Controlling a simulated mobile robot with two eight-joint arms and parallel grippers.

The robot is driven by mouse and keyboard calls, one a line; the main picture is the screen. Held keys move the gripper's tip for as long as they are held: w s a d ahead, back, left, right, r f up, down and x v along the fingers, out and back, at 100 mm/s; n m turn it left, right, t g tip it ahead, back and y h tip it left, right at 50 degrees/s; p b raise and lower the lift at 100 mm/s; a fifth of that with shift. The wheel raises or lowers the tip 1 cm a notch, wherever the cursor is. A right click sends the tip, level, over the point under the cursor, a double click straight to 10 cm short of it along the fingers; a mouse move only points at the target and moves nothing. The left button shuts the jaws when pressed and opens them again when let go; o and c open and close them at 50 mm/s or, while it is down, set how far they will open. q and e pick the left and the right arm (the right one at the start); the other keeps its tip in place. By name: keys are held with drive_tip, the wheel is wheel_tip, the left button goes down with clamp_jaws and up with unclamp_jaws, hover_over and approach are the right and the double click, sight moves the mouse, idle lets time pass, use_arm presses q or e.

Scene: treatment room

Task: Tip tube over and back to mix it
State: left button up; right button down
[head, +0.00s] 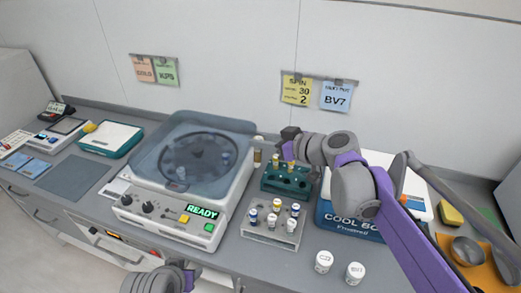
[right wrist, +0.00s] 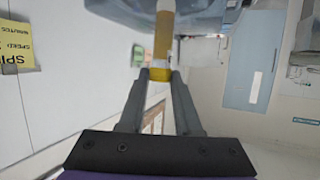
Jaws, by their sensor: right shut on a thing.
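My right gripper (head: 287,146) is above the green tube rack (head: 286,181) in the head view. In the right wrist view it (right wrist: 158,77) is shut on a tube (right wrist: 163,40) with a yellow end at the fingertips. The tube's amber and pale body extends away from the fingers, towards the top of that view. Part of my left arm (head: 162,279) shows at the bottom of the head view. Its fingers cannot be made out.
A centrifuge (head: 143,205) with a clear lid reads READY. A white rack (head: 257,236) holds several capped vials. A blue cool box (head: 340,222) stands at the right, with two white jars (head: 323,262) in front. The wall is close behind.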

drive_tip(key=m+t+y, duration=0.1)
drive_tip(key=m+y, duration=0.1)
drive_tip(key=y, duration=0.1)
drive_tip(key=shift+w+d+f+m+t, duration=0.1)
drive_tip(key=shift+m+t, duration=0.3)
use_arm(q)
drive_tip(key=shift+g, duration=0.3)
drive_tip(key=s+f+b, duration=0.2)
drive_tip(key=f, duration=0.1)
drive_tip(key=shift+f, duration=0.3)
use_arm(e)
drive_tip(key=m+t+y, duration=0.1)
drive_tip(key=m+t, duration=0.9)
drive_tip(key=m, duration=0.2)
